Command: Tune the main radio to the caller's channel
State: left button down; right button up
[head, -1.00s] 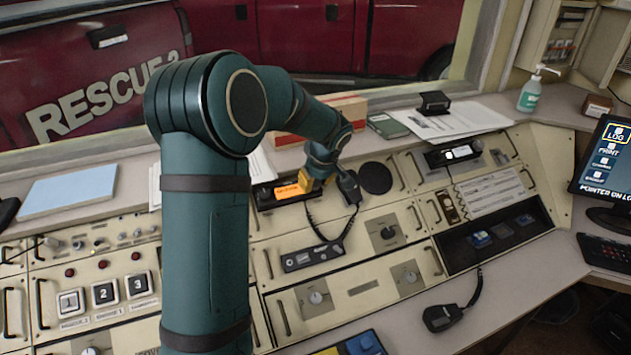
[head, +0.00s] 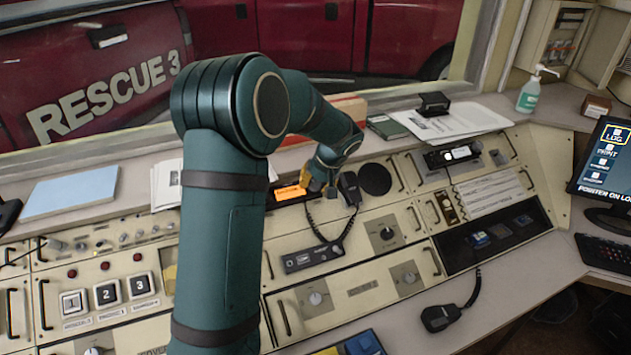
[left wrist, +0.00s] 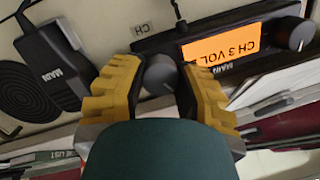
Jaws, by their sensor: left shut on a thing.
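The main radio (head: 268,202) is a dark unit on the console with a lit orange display (head: 290,193). In the left wrist view, which is upside down, the display (left wrist: 226,50) reads "CH 3 VOL", with the rest unclear. A round dark knob (left wrist: 160,75), near a "CH" label (left wrist: 140,27), sits between the yellow fingers of my left gripper (left wrist: 160,88). The gripper is shut on this knob. In the head view the left gripper (head: 323,182) is at the radio's right end. A second knob (left wrist: 296,33) is at the radio's other end. My right gripper is not in view.
A microphone marked MAIN (left wrist: 50,62) hangs close beside the left gripper, with a coiled cord. A round speaker grille (head: 375,179) is to its right. Another radio (head: 452,155) stands further right. Papers (left wrist: 272,82) lie behind the main radio.

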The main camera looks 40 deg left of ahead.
pick_arm(q)
jog(key=shift+f+m, duration=0.15)
jog(key=shift+m, duration=1.35)
jog(key=shift+d, duration=0.1)
jog(key=c, duration=0.6)
grip_release()
jog(key=v, duration=1.2)
jog(key=shift+d, duration=0.2)
